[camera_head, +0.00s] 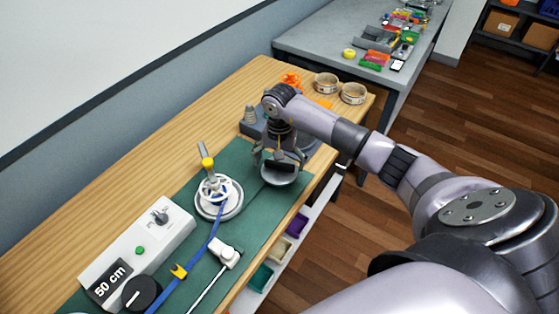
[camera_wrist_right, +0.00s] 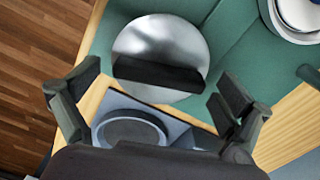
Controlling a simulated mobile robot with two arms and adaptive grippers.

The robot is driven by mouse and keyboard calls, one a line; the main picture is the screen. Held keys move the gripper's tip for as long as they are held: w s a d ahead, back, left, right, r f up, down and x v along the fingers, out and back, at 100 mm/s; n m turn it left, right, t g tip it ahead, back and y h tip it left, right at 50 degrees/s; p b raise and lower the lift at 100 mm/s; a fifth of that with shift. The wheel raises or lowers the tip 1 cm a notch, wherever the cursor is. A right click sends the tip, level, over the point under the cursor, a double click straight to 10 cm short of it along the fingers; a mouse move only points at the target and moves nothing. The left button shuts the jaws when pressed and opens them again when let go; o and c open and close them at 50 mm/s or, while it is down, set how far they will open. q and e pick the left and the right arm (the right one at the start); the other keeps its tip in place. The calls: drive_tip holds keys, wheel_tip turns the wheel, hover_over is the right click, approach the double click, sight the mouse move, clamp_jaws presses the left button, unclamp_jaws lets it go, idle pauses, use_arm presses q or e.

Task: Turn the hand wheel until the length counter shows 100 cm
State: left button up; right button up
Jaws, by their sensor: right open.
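The length counter (camera_head: 110,284) is a dark display on a white box and reads "50 cm". My left gripper is not in view.
A white clamp (camera_head: 225,254) lies on the green mat. Two round tins (camera_head: 340,88) and orange parts stand at the bench's far end.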

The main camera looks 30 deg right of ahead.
drive_tip(key=shift+c, duration=0.3)
drive_tip(key=c, duration=1.1)
drive_tip(key=shift+f+b, duration=0.1)
drive_tip(key=shift+b, duration=0.5)
drive_tip(key=m+b, duration=0.3)
drive_tip(key=shift+d+f, duration=0.1)
drive_tip(key=shift+m+b, duration=0.5)
drive_tip(key=shift+b, duration=0.1)
drive_tip(key=m+b, duration=0.2)
drive_tip(key=m, duration=0.2)
drive_tip(key=shift+m+b, duration=0.3)
drive_tip(key=shift+r+m+b, duration=0.2)
drive_tip(key=shift+m+b, duration=0.65)
drive_tip(key=shift+m, duration=1.15)
